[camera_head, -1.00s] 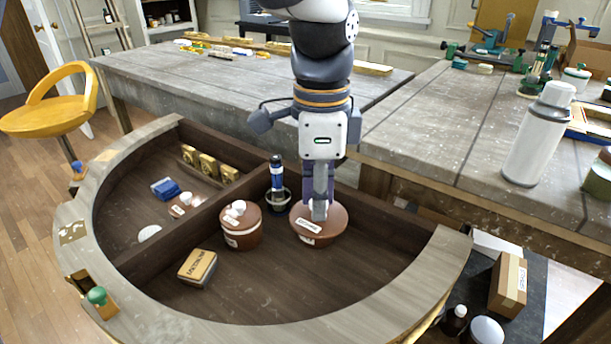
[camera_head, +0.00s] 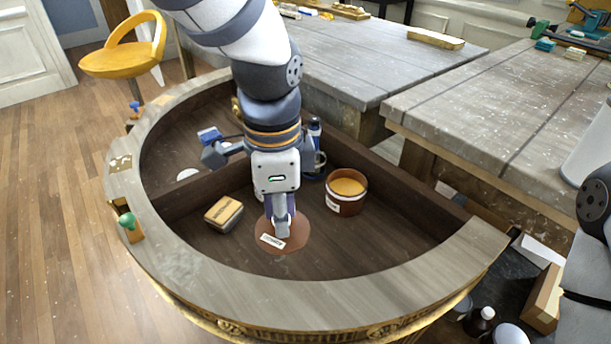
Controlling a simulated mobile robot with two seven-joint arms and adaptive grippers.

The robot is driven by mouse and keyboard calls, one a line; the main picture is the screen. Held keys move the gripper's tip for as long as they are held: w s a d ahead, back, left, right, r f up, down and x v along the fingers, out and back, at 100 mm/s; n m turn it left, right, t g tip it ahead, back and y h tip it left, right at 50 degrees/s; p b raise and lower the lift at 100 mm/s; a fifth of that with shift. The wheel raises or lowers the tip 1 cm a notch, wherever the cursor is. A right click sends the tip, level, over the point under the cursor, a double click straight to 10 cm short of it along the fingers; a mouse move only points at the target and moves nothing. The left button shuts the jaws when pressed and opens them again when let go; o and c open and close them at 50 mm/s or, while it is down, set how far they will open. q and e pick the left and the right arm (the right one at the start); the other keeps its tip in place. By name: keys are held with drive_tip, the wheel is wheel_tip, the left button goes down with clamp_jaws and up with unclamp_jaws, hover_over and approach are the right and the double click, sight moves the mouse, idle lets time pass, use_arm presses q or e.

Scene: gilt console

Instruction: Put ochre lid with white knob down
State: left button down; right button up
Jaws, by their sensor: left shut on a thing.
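My left gripper (camera_head: 281,228) points down and is shut on the ochre lid, a round brown lid (camera_head: 296,240) with a white label. The fingers cover its knob. The lid is over the right compartment floor, in front of an open brown pot (camera_head: 332,207) with ochre filling. I cannot tell whether the lid touches the floor. Part of my right arm shows at the right edge; its gripper is out of view.
A yellow-topped box (camera_head: 223,212) lies left of the lid. A blue bottle (camera_head: 314,130) stands behind, near the divider (camera_head: 190,194). The curved console rim (camera_head: 300,292) bounds the front. Bare floor lies right of the lid.

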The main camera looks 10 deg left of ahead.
use_arm(q)
drive_tip(key=w+f, duration=0.2)
drive_tip(key=w+f+b, duration=0.1)
drive_tip(key=w+f, duration=0.1)
drive_tip(key=f, duration=0.1)
drive_tip(key=w+f, duration=0.2)
drive_tip(key=w, duration=0.1)
drive_tip(key=shift+a+f+b, duration=0.35)
drive_tip(key=shift+a+b, duration=0.05)
drive_tip(key=shift+w+f, duration=0.2)
drive_tip(key=shift+f, duration=0.65)
drive_tip(key=shift+w+f, duration=0.15)
drive_tip(key=shift+f, duration=0.7)
use_arm(e)
drive_tip(key=shift+g, duration=0.8)
drive_tip(key=shift+s+f, duration=1.9)
drive_tip(key=shift+s, duration=0.05)
use_arm(q)
drive_tip(key=shift+f, duration=0.2)
drive_tip(key=c, duration=1.4)
unclamp_jaws()
wheel_tip(320, 180, up, 12)
drive_tip(key=shift+r+p, duration=0.25)
drive_tip(key=shift+p, duration=0.15)
use_arm(e)
drive_tip(key=shift+w+r+t, duration=0.3)
drive_tip(key=shift+w+r, duration=0.45)
